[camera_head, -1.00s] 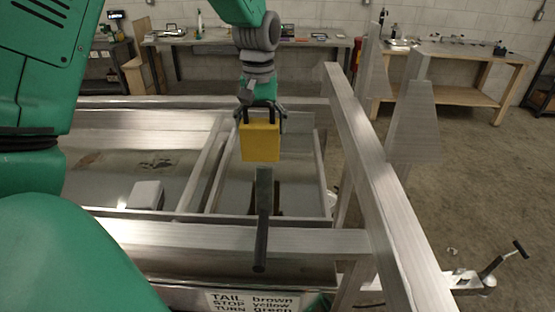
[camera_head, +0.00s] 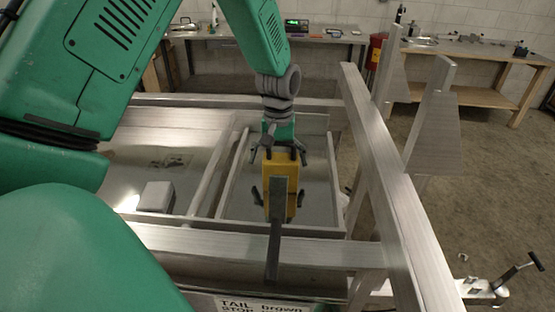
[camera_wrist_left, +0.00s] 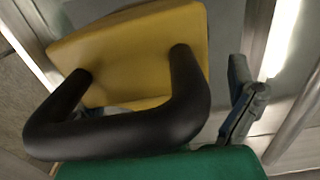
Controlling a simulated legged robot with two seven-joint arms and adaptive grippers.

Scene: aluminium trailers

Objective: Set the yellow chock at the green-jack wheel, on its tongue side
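The yellow chock (camera_head: 279,170) hangs at the end of my left arm, over the open bay of the aluminium trailer frame (camera_head: 395,220). My left gripper (camera_head: 283,154) is closed at the chock's handle end. In the left wrist view the chock (camera_wrist_left: 140,50) fills the upper middle, with its black U-shaped handle (camera_wrist_left: 130,128) close to my green palm. One dark finger (camera_wrist_left: 240,100) shows beside it; the other is hidden. A grey upright bar (camera_head: 274,240) partly covers the chock. I cannot make out the green-jack wheel. My right gripper is out of view.
Trailer rails surround the bay, and tall metal posts (camera_head: 430,120) stand right of it. A tongue-like part with a crank handle (camera_head: 517,268) lies at the lower right. Benches (camera_head: 490,70) line the back wall. Open floor shows at the right.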

